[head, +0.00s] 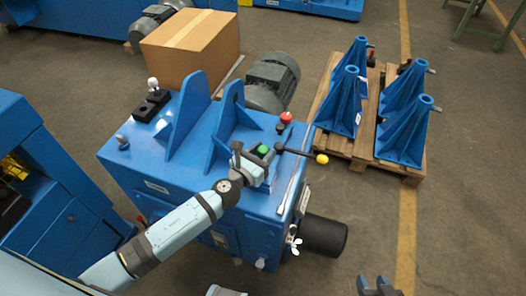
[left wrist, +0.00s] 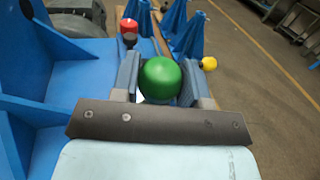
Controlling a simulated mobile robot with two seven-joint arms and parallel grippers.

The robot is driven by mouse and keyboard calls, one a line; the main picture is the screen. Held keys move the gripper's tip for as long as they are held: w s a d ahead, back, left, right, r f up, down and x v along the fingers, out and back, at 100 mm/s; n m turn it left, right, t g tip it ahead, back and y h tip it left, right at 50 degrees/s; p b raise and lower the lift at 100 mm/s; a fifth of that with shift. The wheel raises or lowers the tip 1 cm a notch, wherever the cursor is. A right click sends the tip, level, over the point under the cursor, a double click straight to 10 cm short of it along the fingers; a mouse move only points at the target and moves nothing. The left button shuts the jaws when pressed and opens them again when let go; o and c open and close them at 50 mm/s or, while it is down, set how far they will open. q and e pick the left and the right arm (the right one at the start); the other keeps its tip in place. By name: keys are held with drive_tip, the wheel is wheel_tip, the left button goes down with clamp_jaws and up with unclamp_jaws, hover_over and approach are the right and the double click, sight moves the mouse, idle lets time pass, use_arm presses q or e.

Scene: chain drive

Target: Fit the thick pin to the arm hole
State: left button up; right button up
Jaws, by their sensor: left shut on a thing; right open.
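My left gripper (head: 258,152) is over the right part of the blue machine (head: 180,180). It is shut on a pin with a green head (head: 263,149). In the left wrist view the round green head (left wrist: 160,79) sits between the two fingers; the shaft below is hidden. A dark lever with a yellow ball (head: 322,158) reaches out right beside the gripper. The arm hole cannot be made out, and I cannot tell whether the pin is in anything. My right gripper (head: 378,287) is open and empty at the bottom edge, away from the machine.
Two blue upright plates (head: 188,115) stand left of the left gripper. A red knob (head: 286,117) is just behind it. A black block (head: 151,106) with a white knob sits further left. A cardboard box (head: 190,45) and a pallet with blue stands (head: 344,101) are behind.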

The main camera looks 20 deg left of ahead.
drive_tip(key=shift+w+r, duration=0.1)
idle(0.4)
use_arm(q)
drive_tip(key=shift+f, duration=0.15)
use_arm(e)
drive_tip(key=shift+f, duration=0.2)
use_arm(q)
drive_tip(key=shift+f, duration=0.15)
drive_tip(key=shift+f+b, duration=0.2)
drive_tip(key=shift+b, duration=0.25)
use_arm(e)
drive_tip(key=shift+a+f, duration=0.1)
use_arm(q)
drive_tip(key=shift+f, duration=0.2)
use_arm(e)
drive_tip(key=shift+w, duration=0.1)
use_arm(q)
drive_tip(key=shift+f+b, duration=0.1)
drive_tip(key=shift+b, duration=0.2)
drive_tip(key=shift+f+b, duration=0.3)
use_arm(e)
drive_tip(key=shift+f, duration=0.3)
use_arm(q)
drive_tip(key=shift+f+b, duration=0.4)
drive_tip(key=shift+f, duration=0.05)
use_arm(e)
drive_tip(key=shift+f, duration=0.15)
